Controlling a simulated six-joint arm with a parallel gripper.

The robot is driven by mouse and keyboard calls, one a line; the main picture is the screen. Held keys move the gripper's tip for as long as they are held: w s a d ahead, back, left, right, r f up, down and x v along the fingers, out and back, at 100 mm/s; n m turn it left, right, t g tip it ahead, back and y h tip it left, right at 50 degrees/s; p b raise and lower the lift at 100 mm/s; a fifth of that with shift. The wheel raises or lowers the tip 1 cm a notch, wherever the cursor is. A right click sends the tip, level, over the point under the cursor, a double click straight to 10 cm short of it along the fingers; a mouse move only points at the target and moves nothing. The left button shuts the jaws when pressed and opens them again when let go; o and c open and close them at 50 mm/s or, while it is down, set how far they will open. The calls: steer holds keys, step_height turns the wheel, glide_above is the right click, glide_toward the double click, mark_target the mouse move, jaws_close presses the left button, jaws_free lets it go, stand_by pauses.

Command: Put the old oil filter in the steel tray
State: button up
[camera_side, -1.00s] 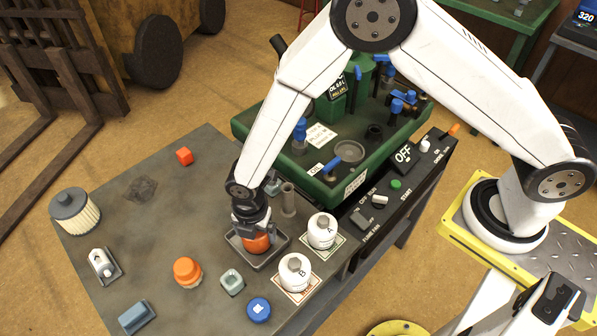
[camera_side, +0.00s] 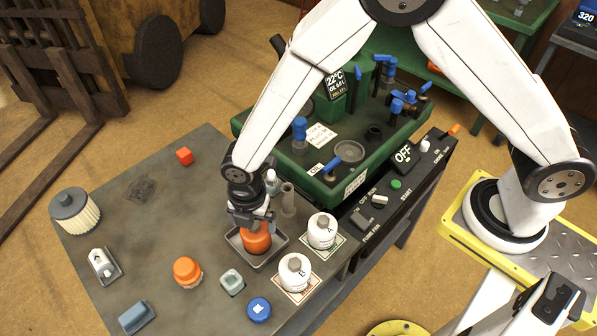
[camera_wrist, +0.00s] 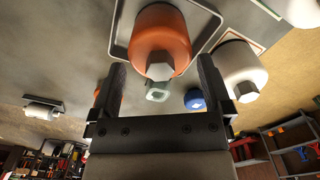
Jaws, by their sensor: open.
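An orange oil filter (camera_side: 256,238) stands in the steel tray (camera_side: 274,257) on the grey bench. In the wrist view the filter (camera_wrist: 161,42) shows its hex end, with the tray's rim (camera_wrist: 208,38) around it. My gripper (camera_side: 252,222) is just above the filter, open. In the wrist view its two fingers (camera_wrist: 162,85) are spread apart with the filter beyond and between them, and I see no finger closed on it. A second orange filter-like part (camera_side: 187,271) stands on the bench left of the tray. Which one is the old filter I cannot tell from looks alone.
A grey-green square part (camera_side: 231,282), a blue cap (camera_side: 259,309) and an upright grey tube (camera_side: 288,199) are nearby.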

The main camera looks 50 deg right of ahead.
steer(key=shift+r, duration=3.95)
steer(key=s+d+r+m+t, duration=0.1)
steer(key=s+d+r+m, duration=0.1)
steer(key=d+m, duration=0.6)
steer(key=s+d+r+m, duration=0.2)
steer(key=s+d+m, duration=0.1)
steer(key=d+m, duration=0.5)
steer(key=s+d+r+m+t, duration=0.1)
steer(key=s+d+r+m, duration=0.1)
steer(key=d+m, duration=0.6)
steer(key=shift+s+d+t, duration=0.25)
steer(key=shift+s+t, duration=0.05)
steer(key=shift+s, duration=0.05)
